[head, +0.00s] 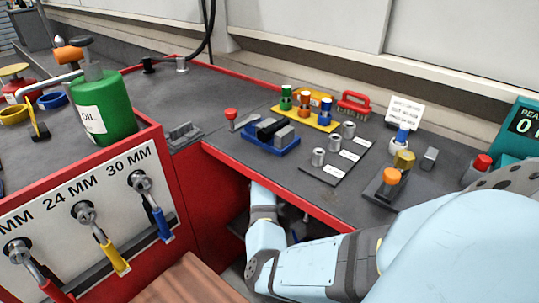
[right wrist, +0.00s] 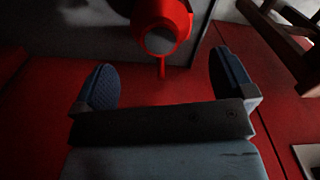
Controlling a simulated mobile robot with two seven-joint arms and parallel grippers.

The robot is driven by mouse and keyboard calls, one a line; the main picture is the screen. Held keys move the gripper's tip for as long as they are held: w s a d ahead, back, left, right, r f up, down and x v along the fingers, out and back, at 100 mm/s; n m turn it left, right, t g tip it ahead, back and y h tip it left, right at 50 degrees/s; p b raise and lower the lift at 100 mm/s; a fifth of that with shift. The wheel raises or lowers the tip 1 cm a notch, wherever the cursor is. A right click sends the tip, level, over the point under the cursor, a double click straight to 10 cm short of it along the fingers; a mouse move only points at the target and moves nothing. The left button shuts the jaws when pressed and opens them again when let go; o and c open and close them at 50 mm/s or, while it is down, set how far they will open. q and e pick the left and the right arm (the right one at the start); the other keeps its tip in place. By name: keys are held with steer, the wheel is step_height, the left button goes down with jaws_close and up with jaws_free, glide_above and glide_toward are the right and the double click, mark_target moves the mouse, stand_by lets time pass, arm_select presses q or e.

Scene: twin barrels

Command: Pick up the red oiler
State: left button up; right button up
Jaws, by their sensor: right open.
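In the right wrist view a red rounded can-like thing (right wrist: 162,20), which looks like the red oiler, shows at the top, with a grey round face and a thin red stem pointing down. Its upper part is cut off by the frame. My right gripper (right wrist: 164,82) is open, with its two blue fingers apart and nothing between them. The red thing lies beyond the fingertips, roughly centred on the gap. In the head view my right arm reaches down past the bench's front edge, and its gripper is hidden. My left gripper is not in view.
The grey bench (head: 220,90) has a red front edge. A green oil can (head: 103,105) tops the red cabinet (head: 150,180) at left. Red panels surround my right gripper.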

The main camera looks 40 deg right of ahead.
steer(key=f, duration=0.1)
steer(key=f+b, duration=0.1)
steer(key=shift+s+f, duration=0.3)
steer(key=shift+f, duration=0.1)
steer(key=shift+f+b, duration=0.2)
steer(key=shift+b, duration=0.25)
step_height(320, 180, down, 4)
steer(key=b, duration=0.3)
steer(key=shift+w+f, duration=0.15)
steer(key=shift+f, duration=0.15)
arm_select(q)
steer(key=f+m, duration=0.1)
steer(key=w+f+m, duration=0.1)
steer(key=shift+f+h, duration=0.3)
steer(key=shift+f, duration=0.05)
arm_select(e)
steer(key=c, duration=0.9)
steer(key=shift+r, duration=0.2)
